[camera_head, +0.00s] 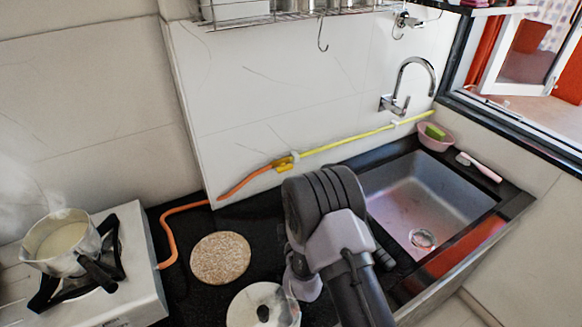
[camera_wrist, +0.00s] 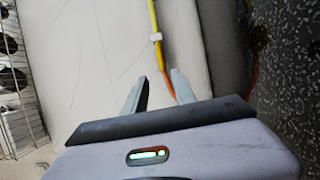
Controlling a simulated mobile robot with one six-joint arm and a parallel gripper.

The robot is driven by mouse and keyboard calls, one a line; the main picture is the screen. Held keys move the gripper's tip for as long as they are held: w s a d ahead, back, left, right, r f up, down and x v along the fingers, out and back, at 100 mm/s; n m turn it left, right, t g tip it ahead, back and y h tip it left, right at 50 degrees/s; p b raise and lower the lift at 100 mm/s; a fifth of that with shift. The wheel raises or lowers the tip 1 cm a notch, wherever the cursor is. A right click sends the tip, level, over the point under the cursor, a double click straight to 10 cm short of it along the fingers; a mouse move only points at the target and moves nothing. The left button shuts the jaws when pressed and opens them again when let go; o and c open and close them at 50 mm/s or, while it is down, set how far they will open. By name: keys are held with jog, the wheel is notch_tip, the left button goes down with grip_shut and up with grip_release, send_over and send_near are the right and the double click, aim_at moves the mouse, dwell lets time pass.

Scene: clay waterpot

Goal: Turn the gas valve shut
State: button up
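The gas valve is the yellow fitting with a small yellow handle (camera_head: 284,167) on the wall, where the yellow pipe (camera_head: 345,142) meets the orange hose (camera_head: 250,184). In the wrist view the yellow pipe (camera_wrist: 153,18) runs down past a white clip (camera_wrist: 156,37) toward the gap between my fingers. My gripper (camera_wrist: 158,78) is open, with its two fingers apart and nothing clearly held between them. I cannot tell how near the fingertips are to the valve. In the head view my arm hides the fingers, and the valve shows just above the arm.
A stove with a pot (camera_head: 62,243) stands at left. A round cork mat (camera_head: 220,258) and a glass lid (camera_head: 263,305) lie on the black counter. The sink (camera_head: 425,205) and tap (camera_head: 400,85) are at right. A wire rack (camera_wrist: 20,75) is at left in the wrist view.

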aim_at(285, 171)
jog(key=b+x, duration=0.2)
jog(key=x, duration=1.1)
jog(key=shift+d+f, duration=0.1)
jog(key=shift+f, duration=0.05)
jog(key=shift+w, duration=0.6)
grip_shut()
